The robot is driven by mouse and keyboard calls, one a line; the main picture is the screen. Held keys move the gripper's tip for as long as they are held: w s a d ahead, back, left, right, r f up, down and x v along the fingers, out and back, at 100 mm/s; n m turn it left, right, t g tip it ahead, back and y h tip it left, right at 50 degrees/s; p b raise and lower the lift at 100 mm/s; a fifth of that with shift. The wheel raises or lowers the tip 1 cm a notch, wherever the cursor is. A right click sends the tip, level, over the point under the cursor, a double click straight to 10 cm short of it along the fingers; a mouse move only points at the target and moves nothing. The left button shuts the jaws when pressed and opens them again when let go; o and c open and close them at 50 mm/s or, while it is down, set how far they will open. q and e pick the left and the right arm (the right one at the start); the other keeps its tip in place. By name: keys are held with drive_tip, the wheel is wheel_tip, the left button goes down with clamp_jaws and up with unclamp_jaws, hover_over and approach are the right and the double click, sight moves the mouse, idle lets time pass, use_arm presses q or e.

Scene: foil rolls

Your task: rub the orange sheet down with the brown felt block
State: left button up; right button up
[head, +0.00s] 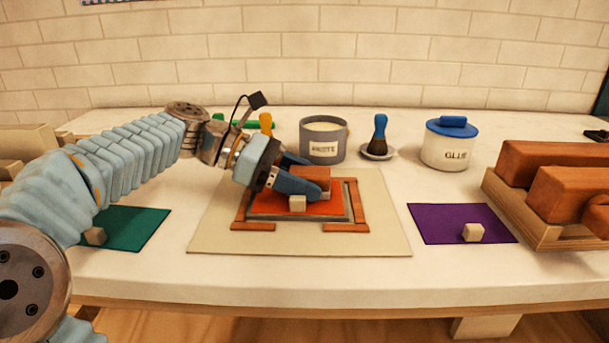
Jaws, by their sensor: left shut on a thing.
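The orange sheet (268,202) lies flat inside a grey frame (352,204) in the middle of a cream mat (210,236). My left gripper (313,184) reaches in from the left and is shut on the brown felt block (312,174). The block is over the sheet's back right part. I cannot tell whether its underside touches the sheet. A small pale cube (297,202) sits on the sheet in front of the gripper. The fingers hide part of the block and sheet. My right gripper is out of view.
Red-brown strips (361,206) flank the frame. A green sheet (140,229) and a purple sheet (440,223) lie left and right, each with a pale cube. Behind stand a grey pot (323,151), blue-handled brush (380,135) and glue jar (448,152). A wooden rack (500,197) holds brown rolls.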

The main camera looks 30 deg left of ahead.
sight(325, 173)
use_arm(q)
drive_tip(key=shift+s+d, duration=0.1)
drive_tip(key=shift+s, duration=0.05)
drive_tip(key=shift+w+a+f, duration=0.1)
drive_tip(key=shift+w+a, duration=0.4)
drive_tip(key=shift+w, duration=0.35)
drive_tip(key=shift+s+d, duration=0.5)
drive_tip(key=shift+s, duration=0.35)
drive_tip(key=shift+w+a+f, duration=0.1)
drive_tip(key=shift+w+a, duration=0.35)
drive_tip(key=shift+w, duration=0.4)
drive_tip(key=shift+w+d, duration=0.4)
drive_tip(key=shift+d, duration=0.3)
drive_tip(key=shift+w+d, duration=0.4)
drive_tip(key=shift+d, duration=0.3)
drive_tip(key=shift+s+d, duration=0.5)
drive_tip(key=shift+s, duration=0.3)
drive_tip(key=shift+w+a, duration=0.5)
drive_tip(key=shift+w, duration=0.3)
drive_tip(key=shift+s+d, duration=0.45)
drive_tip(key=shift+s, duration=0.35)
drive_tip(key=shift+w+a+r, duration=0.1)
drive_tip(key=shift+w+a, duration=0.15)
drive_tip(key=shift+w, duration=0.2)
drive_tip(key=shift+w+a+r, duration=0.1)
drive_tip(key=shift+w+a, duration=0.15)
drive_tip(key=shift+w, duration=0.2)
drive_tip(key=shift+r, duration=0.1)
drive_tip(key=shift+r, duration=2.95)
